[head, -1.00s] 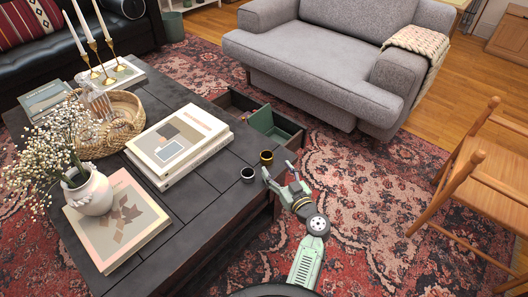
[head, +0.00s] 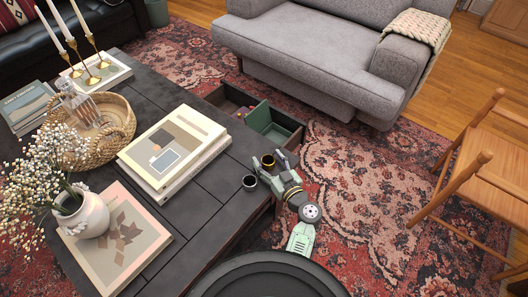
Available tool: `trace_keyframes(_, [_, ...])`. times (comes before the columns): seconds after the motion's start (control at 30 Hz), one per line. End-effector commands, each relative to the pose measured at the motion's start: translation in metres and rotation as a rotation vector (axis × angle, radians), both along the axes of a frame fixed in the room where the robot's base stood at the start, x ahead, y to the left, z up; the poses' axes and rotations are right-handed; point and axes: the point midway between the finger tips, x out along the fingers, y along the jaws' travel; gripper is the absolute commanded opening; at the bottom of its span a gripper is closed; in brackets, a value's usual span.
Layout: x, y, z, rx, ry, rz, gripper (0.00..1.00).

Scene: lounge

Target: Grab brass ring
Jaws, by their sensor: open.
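The brass ring (head: 267,161) stands near the right edge of the dark coffee table (head: 200,215). It is a short gold band with a dark inside. My gripper (head: 272,165) is open right at the ring, with one finger on its far right side and the other on its near left side. The ring appears to lie between the fingertips. I cannot tell whether either finger touches it. The lower part of the ring is partly hidden by the gripper.
A silver-dark ring (head: 249,183) stands close to the left of my gripper. Stacked books (head: 172,150), a wicker tray (head: 127,120) and a white vase (head: 84,216) occupy the table. An open drawer (head: 293,130) with a green box (head: 262,118) juts out behind my gripper.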

Motion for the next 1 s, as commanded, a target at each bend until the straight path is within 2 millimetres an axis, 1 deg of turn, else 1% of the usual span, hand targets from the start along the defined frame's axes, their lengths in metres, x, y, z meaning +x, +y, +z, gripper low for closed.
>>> trace_keyframes(0.3, [-0.0023, -0.0005, -0.0008, 0.001, 0.000, -0.001, 0.62])
trace_keyframes(1.0, [-0.0021, -0.0002, -0.0006, 0.001, 0.000, -0.001, 0.15])
